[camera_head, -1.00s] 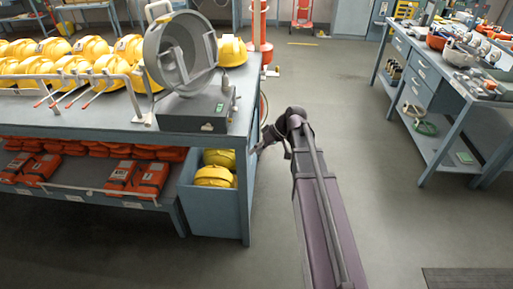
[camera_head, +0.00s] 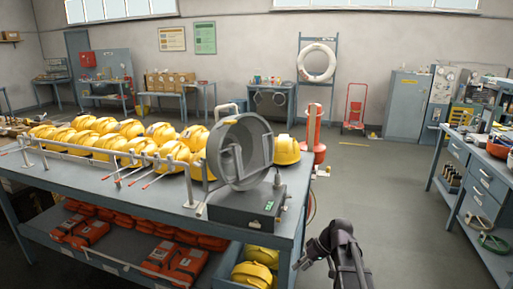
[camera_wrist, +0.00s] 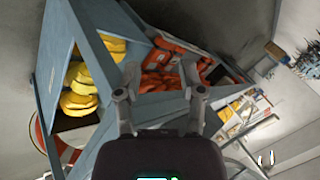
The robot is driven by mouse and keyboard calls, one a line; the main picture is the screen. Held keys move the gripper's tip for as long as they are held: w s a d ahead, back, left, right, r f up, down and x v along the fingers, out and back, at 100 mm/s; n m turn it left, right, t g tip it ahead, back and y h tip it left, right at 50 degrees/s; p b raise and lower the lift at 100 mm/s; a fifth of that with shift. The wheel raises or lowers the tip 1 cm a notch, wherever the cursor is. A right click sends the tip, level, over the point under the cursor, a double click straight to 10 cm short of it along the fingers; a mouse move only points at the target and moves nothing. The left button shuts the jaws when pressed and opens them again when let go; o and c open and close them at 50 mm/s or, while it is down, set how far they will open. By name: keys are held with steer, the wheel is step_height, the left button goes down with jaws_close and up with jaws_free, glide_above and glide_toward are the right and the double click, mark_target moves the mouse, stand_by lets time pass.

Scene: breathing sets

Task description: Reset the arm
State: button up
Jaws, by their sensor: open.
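My arm (camera_head: 345,250) rises from the bottom of the head view, right of the near workbench. My gripper (camera_head: 306,262) is at its end, pointing left beside the bench's right end. In the wrist view my gripper (camera_wrist: 159,94) has its two fingers apart with nothing held between them. Behind the fingers show the bench's blue side bin with yellow helmets (camera_wrist: 80,88) and orange packs (camera_wrist: 160,75) on the lower shelf.
The near workbench (camera_head: 150,205) carries yellow helmets (camera_head: 172,155), a rail, and a grey round-lidded device (camera_head: 240,150). An orange post (camera_head: 313,130) stands behind it. Another bench (camera_head: 470,190) is at the right. The floor (camera_head: 390,200) between is clear.

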steer(key=s+d+f+m+h, duration=0.1)
steer(key=s+f+m+h, duration=0.2)
steer(key=s+h, duration=0.4)
steer(key=shift+s+f+m, duration=0.2)
steer(key=shift+s+m, duration=0.6)
steer(key=shift+s, duration=1.05)
